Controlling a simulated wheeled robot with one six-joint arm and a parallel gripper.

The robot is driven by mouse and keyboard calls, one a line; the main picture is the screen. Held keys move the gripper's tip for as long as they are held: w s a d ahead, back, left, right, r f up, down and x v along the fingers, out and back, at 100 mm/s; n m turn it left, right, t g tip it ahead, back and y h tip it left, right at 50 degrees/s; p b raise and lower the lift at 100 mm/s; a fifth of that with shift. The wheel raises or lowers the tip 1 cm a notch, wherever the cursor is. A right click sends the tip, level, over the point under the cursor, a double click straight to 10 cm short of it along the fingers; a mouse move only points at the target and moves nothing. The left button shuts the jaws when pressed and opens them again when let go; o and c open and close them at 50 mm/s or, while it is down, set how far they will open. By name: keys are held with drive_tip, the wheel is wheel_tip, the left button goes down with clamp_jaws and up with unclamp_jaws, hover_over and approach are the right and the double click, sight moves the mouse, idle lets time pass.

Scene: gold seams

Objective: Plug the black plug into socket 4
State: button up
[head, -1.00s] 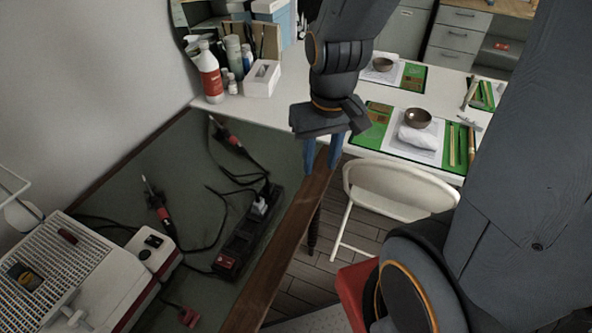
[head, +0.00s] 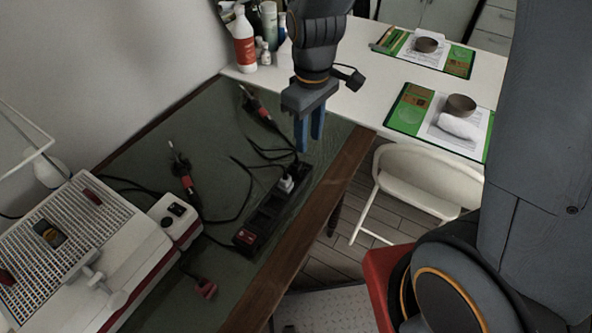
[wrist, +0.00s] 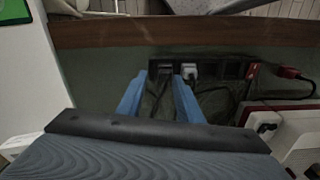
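A black power strip (head: 268,215) lies on the green mat, with a red switch (head: 244,237) at its near end. A white plug (head: 286,184) sits in it towards the far end; it also shows in the wrist view (wrist: 188,71). The black plug (wrist: 165,72) is beside the white plug, at the strip's far end; I cannot tell how deep it sits. Its dark cable runs away over the mat. My gripper (head: 309,146) points down above the strip's far end, blue fingers apart and empty. In the wrist view the black plug shows between the fingertips.
A red plug (head: 206,288) lies near the white-and-red device (head: 80,245). Red-handled tools (head: 186,182) and cables lie left of the strip. A wooden edge (head: 318,220) borders the mat, with a white chair (head: 425,185) beyond. Bottles (head: 245,45) stand behind.

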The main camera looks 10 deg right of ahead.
sight(297, 163)
drive_tip(key=a+f+n, duration=0.1)
drive_tip(key=w+a+n, duration=0.1)
drive_tip(key=a, duration=0.1)
drive_tip(key=shift+f, duration=0.35)
drive_tip(key=shift+d, duration=0.1)
drive_tip(key=shift+f, duration=1.25)
drive_tip(key=shift+f, duration=0.1)
drive_tip(key=shift+s+f+p, duration=0.2)
drive_tip(key=shift+f+p, duration=0.6)
drive_tip(key=shift+f, duration=1.75)
drive_tip(key=shift+c, duration=0.2)
clamp_jaws()
